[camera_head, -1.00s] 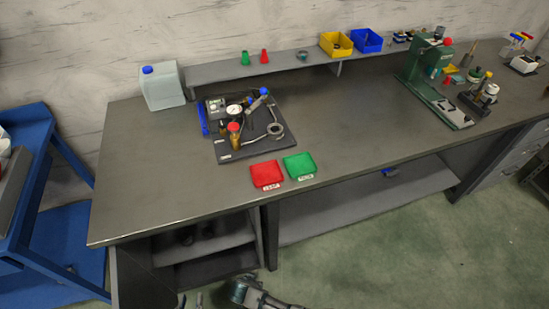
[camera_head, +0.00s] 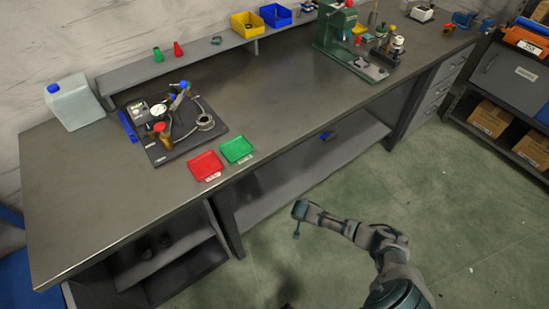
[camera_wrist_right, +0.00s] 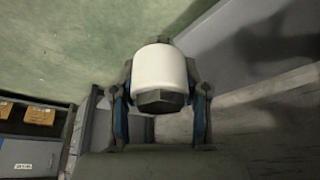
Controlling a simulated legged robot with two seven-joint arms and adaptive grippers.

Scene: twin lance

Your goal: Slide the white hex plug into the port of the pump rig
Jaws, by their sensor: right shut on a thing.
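The white hex plug (camera_wrist_right: 160,72) shows in the right wrist view as a white cylinder with a dark hexagonal end. My right gripper (camera_wrist_right: 160,103) is shut on it, with a blue-padded finger on each side. In the head view my right gripper (camera_head: 299,213) is out over the floor in front of the bench, well apart from the pump rig; the plug cannot be made out there. The pump rig (camera_head: 160,155) stands on a dark base plate on the bench at left, with a gauge, hoses and a metal ring. I cannot tell which part is its port. My left gripper is out of view.
A red tray (camera_head: 206,166) and a green tray (camera_head: 237,150) lie right of the rig near the bench's front edge. A white jug (camera_head: 76,103) stands behind left. A green press (camera_head: 335,40) stands at the bench's right. The bench (camera_head: 90,200) is clear in front of the rig.

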